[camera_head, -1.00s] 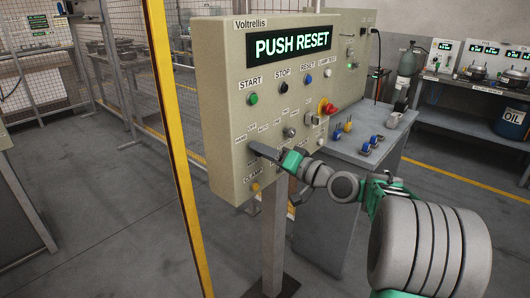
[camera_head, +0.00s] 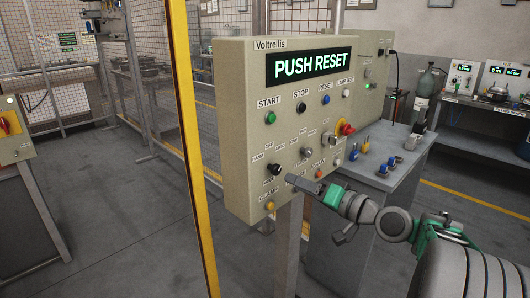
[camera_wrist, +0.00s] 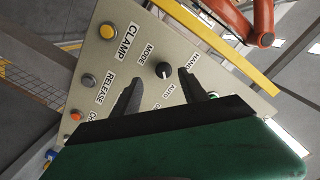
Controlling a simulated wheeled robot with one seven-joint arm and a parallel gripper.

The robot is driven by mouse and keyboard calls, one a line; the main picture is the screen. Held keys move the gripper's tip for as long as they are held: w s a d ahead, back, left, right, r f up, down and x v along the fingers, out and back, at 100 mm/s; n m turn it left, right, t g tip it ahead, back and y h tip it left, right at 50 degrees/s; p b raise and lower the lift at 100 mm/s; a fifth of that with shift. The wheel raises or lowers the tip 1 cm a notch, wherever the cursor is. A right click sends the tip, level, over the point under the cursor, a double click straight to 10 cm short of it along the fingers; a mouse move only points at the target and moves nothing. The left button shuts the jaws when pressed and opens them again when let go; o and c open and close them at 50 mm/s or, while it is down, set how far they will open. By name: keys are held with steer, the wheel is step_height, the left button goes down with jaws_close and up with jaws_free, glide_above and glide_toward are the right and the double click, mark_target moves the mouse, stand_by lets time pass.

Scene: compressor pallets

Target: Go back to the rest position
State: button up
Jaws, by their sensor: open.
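My gripper (camera_head: 296,180) is in front of the lower part of the beige control panel (camera_head: 235,130), just right of and below the black mode knob (camera_head: 275,169). In the wrist view my gripper (camera_wrist: 160,92) has its two dark fingers spread apart, with nothing between the tips. The mode knob (camera_wrist: 164,70) shows beyond the fingers, clear of them. The panel's display (camera_head: 311,64) reads PUSH RESET. My gripper hides part of the panel's lower row.
A yellow post (camera_head: 185,130) stands just left of the panel. A grey table (camera_head: 405,160) with blue and yellow padlocks stands behind on the right. A red emergency button (camera_head: 346,129) sticks out of the panel. An orange structure (camera_wrist: 262,20) shows in the wrist view.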

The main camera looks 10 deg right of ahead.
steer(key=s+a+f+n+g+h+p, duration=0.3)
steer(key=s+a+f+g+h+p, duration=0.3)
steer(key=a, duration=0.3)
steer(key=s+d+f+g+h+p, duration=0.1)
steer(key=s+d+g+h, duration=0.1)
steer(key=s, duration=0.6)
steer(key=s+d+f+m+g+h+p, duration=0.1)
steer(key=s+d+f+g+h, duration=0.1)
steer(key=s, duration=0.6)
steer(key=shift+s+d+g+p, duration=0.2)
steer(key=shift+g+p, duration=0.2)
